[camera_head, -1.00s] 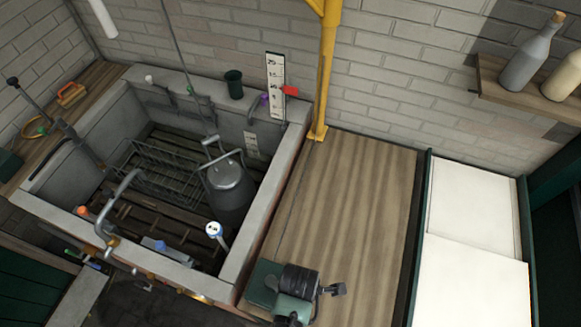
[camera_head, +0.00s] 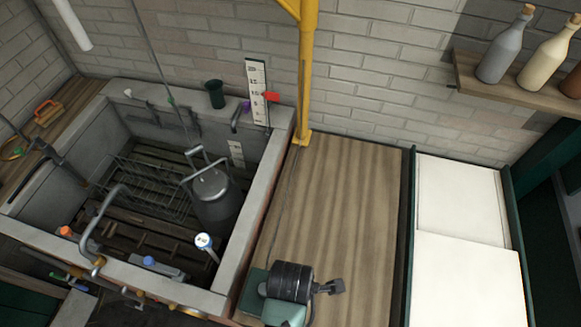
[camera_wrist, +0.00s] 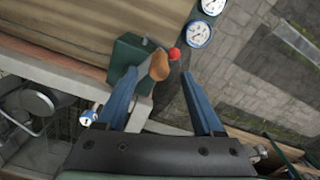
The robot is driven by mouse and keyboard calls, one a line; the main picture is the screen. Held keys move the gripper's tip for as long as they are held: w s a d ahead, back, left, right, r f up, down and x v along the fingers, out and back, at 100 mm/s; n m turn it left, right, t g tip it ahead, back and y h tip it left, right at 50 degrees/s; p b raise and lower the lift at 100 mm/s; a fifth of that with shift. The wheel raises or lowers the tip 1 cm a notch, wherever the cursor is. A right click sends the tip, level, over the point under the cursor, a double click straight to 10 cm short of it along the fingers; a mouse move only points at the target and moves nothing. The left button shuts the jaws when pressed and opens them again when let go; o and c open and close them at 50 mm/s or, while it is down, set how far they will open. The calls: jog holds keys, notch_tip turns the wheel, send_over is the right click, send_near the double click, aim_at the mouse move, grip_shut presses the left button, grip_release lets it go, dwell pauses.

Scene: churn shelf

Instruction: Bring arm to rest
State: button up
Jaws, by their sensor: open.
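My gripper (camera_wrist: 160,75) shows in the wrist view with its two blue fingers spread apart. A brown rounded wooden knob (camera_wrist: 160,65) and a small red ball (camera_wrist: 174,54) show between and beyond the fingertips; I see no contact. A green box (camera_wrist: 130,58) lies just past the left finger. I cannot make out my arm or gripper in the head view.
A grey sink (camera_head: 262,165) holds a lidded metal can (camera_head: 213,205) and a wire rack (camera_head: 150,190). A black drum (camera_head: 290,282) stands at the wooden counter's (camera_head: 335,210) front. A yellow post (camera_head: 305,80) rises behind. Bottles stand on the shelf (camera_head: 510,92).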

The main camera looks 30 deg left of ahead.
notch_tip(320, 180, up, 7)
jog(key=shift+f+b, duration=0.1)
jog(key=shift+b, duration=0.4)
